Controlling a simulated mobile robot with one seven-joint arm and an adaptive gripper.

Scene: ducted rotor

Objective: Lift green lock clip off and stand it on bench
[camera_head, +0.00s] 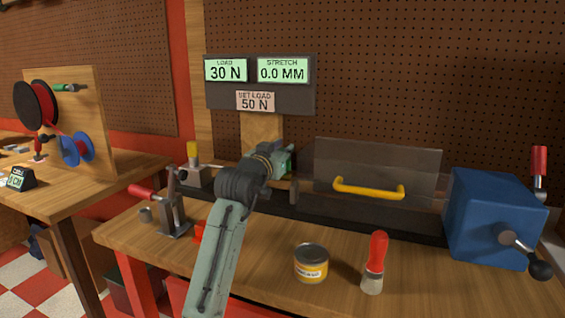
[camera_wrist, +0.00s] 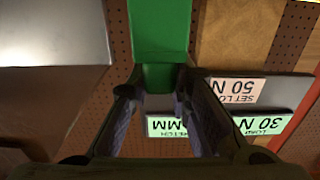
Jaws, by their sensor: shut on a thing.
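The green lock clip (camera_wrist: 160,30) fills the top middle of the wrist view. It has a broad bright green upper part and a narrower, darker green part below. My gripper (camera_wrist: 157,88) is shut on that narrower part, with one finger on each side. In the head view my arm reaches over the bench (camera_head: 345,265) to the rig at the back. There a bit of green (camera_head: 290,150) shows beside my gripper, and my wrist hides most of it. I cannot tell whether the clip still touches the rig.
A yellow tin (camera_head: 311,264) and a red-handled brush (camera_head: 374,265) stand on the front of the bench. A clear guard with a yellow handle (camera_head: 368,190) and a blue box with a crank (camera_head: 492,215) are to the right. A red-handled clamp (camera_head: 172,210) is left.

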